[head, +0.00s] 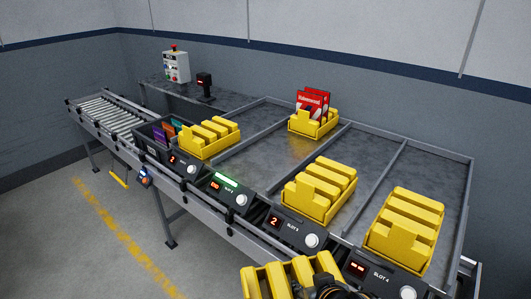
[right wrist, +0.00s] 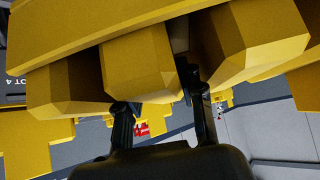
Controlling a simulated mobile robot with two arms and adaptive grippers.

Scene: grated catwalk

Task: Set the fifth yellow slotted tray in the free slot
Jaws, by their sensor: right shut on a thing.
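My right gripper (head: 330,288) is at the bottom edge of the head view, shut on a yellow slotted tray (head: 270,283), held in front of the rack and partly cut off. In the right wrist view the gripper (right wrist: 163,105) has its two dark fingers at the ribs of this tray (right wrist: 140,65). Other yellow trays sit at the front of the first lane (head: 208,138), the third lane (head: 318,192) and the fourth lane (head: 405,230). Another tray (head: 312,124), holding red boxes (head: 313,102), is at the back of the second lane. My left gripper is out of view.
The front of the second lane (head: 255,158) is bare, behind a panel with a lit green bar (head: 226,180). Raised dividers (head: 372,185) separate the lanes. Panels with knobs (head: 297,228) line the front edge. A dark bin (head: 155,135) and a roller conveyor (head: 110,112) are left.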

